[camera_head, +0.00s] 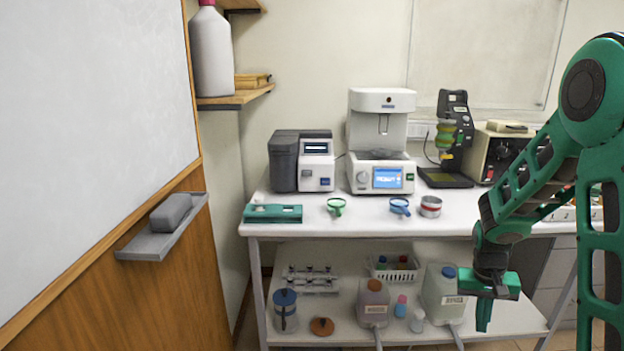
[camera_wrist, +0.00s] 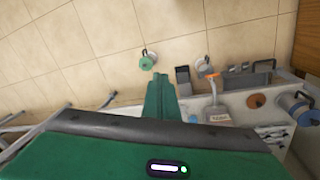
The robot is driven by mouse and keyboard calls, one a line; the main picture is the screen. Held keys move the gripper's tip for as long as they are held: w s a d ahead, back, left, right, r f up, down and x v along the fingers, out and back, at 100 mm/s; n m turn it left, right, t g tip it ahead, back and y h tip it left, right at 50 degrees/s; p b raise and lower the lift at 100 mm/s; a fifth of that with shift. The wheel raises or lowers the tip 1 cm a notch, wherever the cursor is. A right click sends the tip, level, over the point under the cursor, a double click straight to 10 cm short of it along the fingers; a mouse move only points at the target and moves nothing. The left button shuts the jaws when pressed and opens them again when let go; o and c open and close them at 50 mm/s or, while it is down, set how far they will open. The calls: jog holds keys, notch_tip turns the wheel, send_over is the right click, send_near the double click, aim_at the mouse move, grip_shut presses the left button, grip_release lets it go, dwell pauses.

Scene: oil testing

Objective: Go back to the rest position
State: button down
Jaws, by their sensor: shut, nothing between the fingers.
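My gripper (camera_head: 484,315) hangs from my green arm at the right of the head view, pointing down in front of the table's lower shelf. It is shut and empty. In the wrist view its closed green fingers (camera_wrist: 160,82) point toward the tiled floor, with the shelf to their right. No object touches the fingers.
A white table (camera_head: 300,226) carries instruments, a green cup (camera_head: 336,207) and a blue cup (camera_head: 400,206). Its lower shelf (camera_head: 340,331) holds bottles and jars. A whiteboard (camera_head: 90,120) with a tray (camera_head: 165,228) is at left. Tiled floor (camera_wrist: 215,35) shows in the wrist view.

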jog(key=s+d+r+m, duration=0.1)
jog(key=s+r, duration=1.1)
jog(key=s, duration=0.2)
jog(key=s+a+r+y, duration=0.1)
jog(key=s+r, duration=0.1)
jog(key=s, duration=0.4)
jog(key=s+a+r+y, duration=0.1)
jog(key=s+r, duration=0.1)
jog(key=s, duration=0.5)
jog(key=shift+s+a+r+m, duration=0.2)
jog(key=shift+s+a+m, duration=0.1)
jog(key=shift+m, duration=0.1)
jog(key=shift+w+f, duration=0.25)
jog(key=shift+w, duration=0.4)
